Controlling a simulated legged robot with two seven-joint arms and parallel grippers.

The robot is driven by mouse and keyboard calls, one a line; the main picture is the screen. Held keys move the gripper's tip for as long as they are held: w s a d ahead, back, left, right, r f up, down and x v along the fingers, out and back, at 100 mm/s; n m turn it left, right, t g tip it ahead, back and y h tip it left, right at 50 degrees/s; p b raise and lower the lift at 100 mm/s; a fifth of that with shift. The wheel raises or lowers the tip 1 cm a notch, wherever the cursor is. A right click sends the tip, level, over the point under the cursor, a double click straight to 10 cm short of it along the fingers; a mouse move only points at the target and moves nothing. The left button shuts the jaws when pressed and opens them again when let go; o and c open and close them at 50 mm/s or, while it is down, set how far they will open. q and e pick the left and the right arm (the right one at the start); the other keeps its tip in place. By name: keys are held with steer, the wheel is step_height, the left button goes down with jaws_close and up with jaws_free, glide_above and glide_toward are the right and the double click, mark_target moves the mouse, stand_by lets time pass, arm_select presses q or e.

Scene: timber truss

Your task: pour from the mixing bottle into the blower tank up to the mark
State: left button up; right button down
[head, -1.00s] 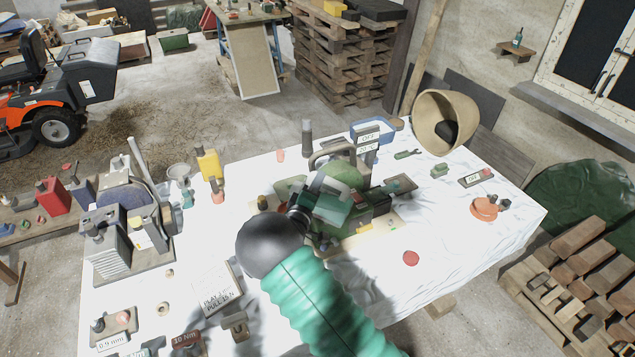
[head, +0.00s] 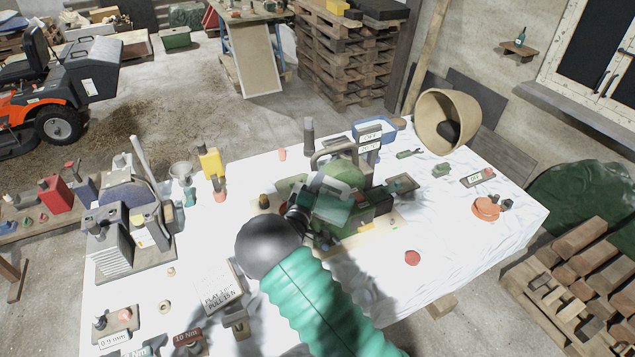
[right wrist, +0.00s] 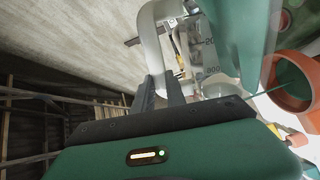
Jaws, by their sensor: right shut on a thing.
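The blower (head: 345,172), green with a grey handle, stands in the middle of the white-covered table. My right gripper (head: 322,188) is over its near side and hides part of it. In the right wrist view my dark fingers (right wrist: 162,92) are shut on a pale translucent bottle (right wrist: 208,55) with scale marks. In the head view the bottle (head: 318,184) is small and largely hidden. An orange round part (right wrist: 290,85) and a green surface (right wrist: 240,35) are close beside the bottle. Whether liquid flows, and the tank's level, I cannot tell. My left gripper is out of view.
A yellow bottle (head: 210,162) and a funnel (head: 181,172) stand left of the blower. A grey machine (head: 110,240) is at the table's left. A wide basket (head: 430,125) is at the back right.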

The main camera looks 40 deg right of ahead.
steer(key=shift+w+a+f+n, duration=0.2)
steer(key=shift+w+f+n, duration=0.15)
steer(key=shift+n, duration=0.15)
stand_by(1.2)
